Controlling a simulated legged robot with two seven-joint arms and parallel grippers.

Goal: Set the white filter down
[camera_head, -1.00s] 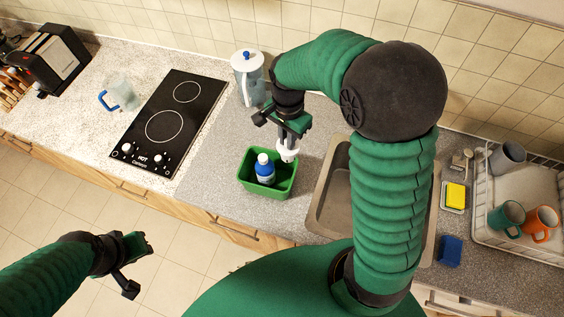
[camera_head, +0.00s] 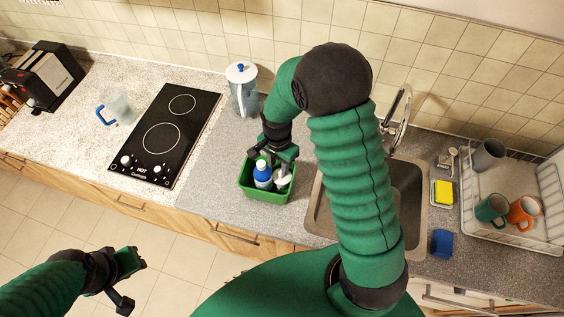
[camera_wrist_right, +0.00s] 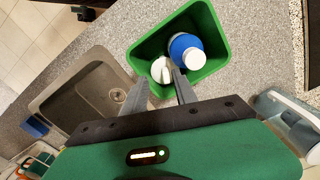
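The white filter (camera_head: 282,179) is inside the green bin (camera_head: 266,196), to the right of a blue-and-white bottle (camera_head: 262,173). My right gripper (camera_head: 276,157) reaches down over the bin, its fingertips on either side of the filter. In the right wrist view the filter (camera_wrist_right: 161,70) sits between the fingertips (camera_wrist_right: 161,77) and looks gripped, beside the bottle (camera_wrist_right: 187,48). Whether the filter touches the bin floor is hidden. My left gripper (camera_head: 128,277) is open and empty over the floor at lower left.
A white-lidded jug (camera_head: 243,90) stands behind the bin. The black hob (camera_head: 165,135) is to its left and the sink (camera_head: 318,215) to its right. A dish rack (camera_head: 515,225) with mugs stands far right. Counter left of the bin is clear.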

